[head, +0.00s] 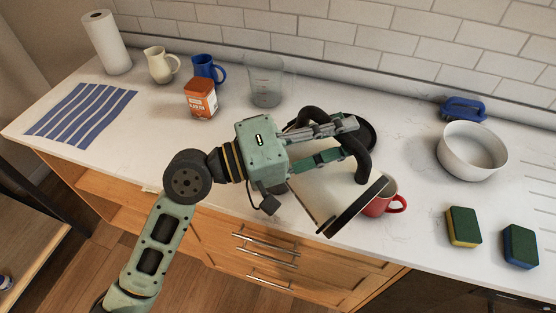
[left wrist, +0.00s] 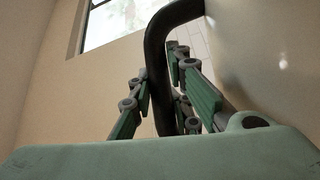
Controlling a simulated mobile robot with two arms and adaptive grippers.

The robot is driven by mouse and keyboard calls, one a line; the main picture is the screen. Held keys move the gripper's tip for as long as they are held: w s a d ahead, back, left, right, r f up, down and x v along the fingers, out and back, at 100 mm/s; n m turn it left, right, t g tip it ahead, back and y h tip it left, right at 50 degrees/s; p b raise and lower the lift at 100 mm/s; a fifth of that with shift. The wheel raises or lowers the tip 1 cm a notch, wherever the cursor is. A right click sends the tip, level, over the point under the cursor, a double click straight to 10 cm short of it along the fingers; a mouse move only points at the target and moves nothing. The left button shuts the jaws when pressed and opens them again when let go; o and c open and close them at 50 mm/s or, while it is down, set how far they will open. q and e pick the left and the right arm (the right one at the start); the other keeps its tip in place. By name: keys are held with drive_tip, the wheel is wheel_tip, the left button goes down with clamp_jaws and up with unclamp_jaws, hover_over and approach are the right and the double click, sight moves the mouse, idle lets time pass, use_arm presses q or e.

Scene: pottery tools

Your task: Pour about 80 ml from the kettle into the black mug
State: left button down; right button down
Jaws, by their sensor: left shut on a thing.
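A cream kettle (head: 318,190) with a black handle and a dark round edge hangs tilted above the counter's front edge. My left gripper (head: 350,138) is shut on its black handle, which also shows between the fingers in the left wrist view (left wrist: 158,75). The kettle's spout cannot be made out. No black mug is clearly visible; a red mug (head: 377,207) stands just right of the kettle, partly hidden by it. A dark round item (head: 368,130) lies behind the gripper, mostly covered. My right gripper is not in view.
A clear measuring cup (head: 266,88), orange tin (head: 200,99), blue mug (head: 206,68) and cream pitcher (head: 159,66) stand at the back left. A white bowl (head: 471,158) and two sponges (head: 464,226) are at right. The counter between red mug and bowl is clear.

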sight(358, 178)
use_arm(q)
drive_tip(key=shift+w+a+r, duration=0.1)
drive_tip(key=shift+a+r, duration=0.05)
drive_tip(key=shift+r, duration=0.2)
drive_tip(key=s+d+f+m, duration=0.1)
drive_tip(key=s+d, duration=0.1)
drive_tip(key=s+d+f+m+y, duration=0.1)
drive_tip(key=s+f, duration=0.1)
drive_tip(key=shift+s+d+f+m, duration=0.1)
drive_tip(key=shift+d+f+m, duration=0.2)
drive_tip(key=shift+d, duration=0.1)
drive_tip(key=shift+s+d+f+m, duration=0.2)
drive_tip(key=shift+f+m, duration=0.2)
drive_tip(key=shift+f, duration=0.15)
drive_tip(key=shift+s+d, duration=0.1)
idle(1.4)
drive_tip(key=shift+s+d+f+g+y+p, duration=0.2)
drive_tip(key=shift+s+f+g+y+p, duration=0.1)
drive_tip(key=shift+f+y, duration=0.15)
drive_tip(key=s+d+f+m+t+y+p, duration=0.1)
drive_tip(key=s+d+f+m+y+p, duration=0.1)
drive_tip(key=f, duration=0.4)
drive_tip(key=s+d+f+m+t+y+p, duration=0.1)
drive_tip(key=s+d+f+m+y+p, duration=0.1)
drive_tip(key=s+d+f+m+p, duration=0.2)
drive_tip(key=shift+f+m+y+p, duration=0.35)
drive_tip(key=shift+f+m+p, duration=0.95)
drive_tip(key=shift+f+m, duration=0.3)
